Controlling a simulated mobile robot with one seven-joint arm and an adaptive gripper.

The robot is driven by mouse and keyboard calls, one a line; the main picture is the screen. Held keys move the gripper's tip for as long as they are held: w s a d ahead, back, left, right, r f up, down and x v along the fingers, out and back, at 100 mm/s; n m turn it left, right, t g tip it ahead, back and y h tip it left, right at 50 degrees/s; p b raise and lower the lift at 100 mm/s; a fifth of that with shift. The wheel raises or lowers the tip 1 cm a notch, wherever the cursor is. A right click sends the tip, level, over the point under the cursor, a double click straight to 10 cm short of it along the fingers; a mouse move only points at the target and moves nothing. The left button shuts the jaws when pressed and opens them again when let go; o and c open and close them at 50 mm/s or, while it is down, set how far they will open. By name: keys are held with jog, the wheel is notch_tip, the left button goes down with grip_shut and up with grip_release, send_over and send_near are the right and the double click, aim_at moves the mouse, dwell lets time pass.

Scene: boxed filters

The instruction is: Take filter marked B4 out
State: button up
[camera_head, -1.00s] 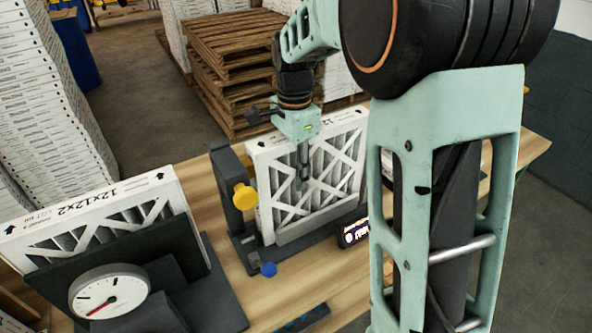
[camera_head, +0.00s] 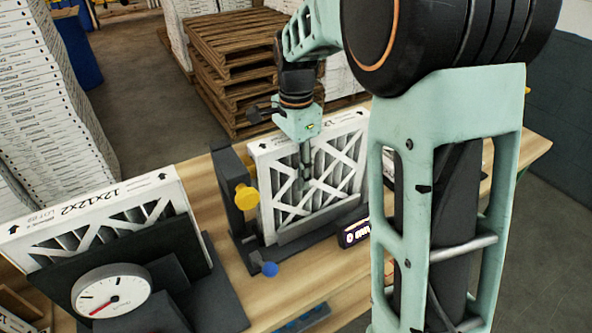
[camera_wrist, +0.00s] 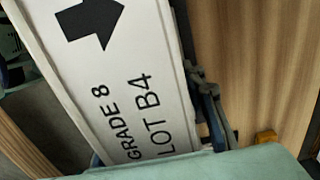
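The filter marked LOT B4 (camera_wrist: 110,85) fills the middle of the wrist view, its white edge reading GRADE 8. I take it as the white-framed filter (camera_head: 268,205) standing upright in a dark holder (camera_head: 240,240) in the head view. My gripper (camera_head: 306,165) points down over its top edge. One finger lies in front of the pleated face; the other is hidden behind. In the wrist view, finger parts flank the filter's edge, but firm contact on both sides is unclear. A yellow knob (camera_head: 246,197) and a blue knob (camera_head: 270,269) sit on the holder.
A second filter (camera_head: 100,215), marked 12x12x2, stands at the left behind a dial gauge (camera_head: 112,291). A small dark display (camera_head: 354,233) is by the holder's right front. Pallets (camera_head: 225,65) and stacked boxes (camera_head: 45,95) stand beyond the wooden table (camera_head: 205,185).

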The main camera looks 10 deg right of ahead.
aim_at(296, 148)
jog(key=shift+r+p, duration=2.4)
jog(key=shift+r, duration=0.9)
jog(key=shift+o, duration=0.5)
jog(key=o, duration=0.5)
jog(key=shift+c, duration=0.2)
